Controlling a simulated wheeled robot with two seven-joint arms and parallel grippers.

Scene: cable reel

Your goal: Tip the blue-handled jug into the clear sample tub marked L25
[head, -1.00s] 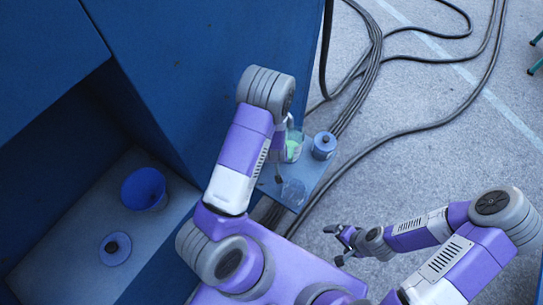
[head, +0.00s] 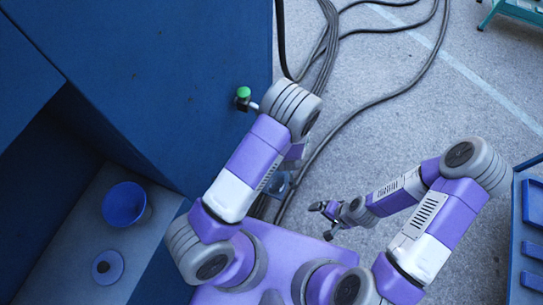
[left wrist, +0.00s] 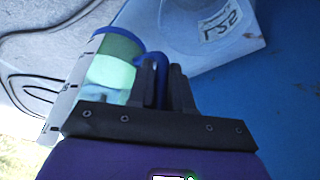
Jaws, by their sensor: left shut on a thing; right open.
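In the left wrist view, my left gripper (left wrist: 164,72) is shut on the blue handle of the jug (left wrist: 112,66). The jug has a clear body with green contents, a blue rim and a white marked strip. The clear sample tub (left wrist: 212,28) stands beyond the fingertips, with a label reading L25. The jug is apart from the tub in that picture; its exact tilt is hard to tell. My right gripper (head: 324,218) is open and empty above the ground.
A blue funnel (head: 125,204) and a round blue lidded thing (head: 107,267) sit in the recess at left. Black cables (head: 390,97) cross the ground. A blue case (head: 527,235) stands at right.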

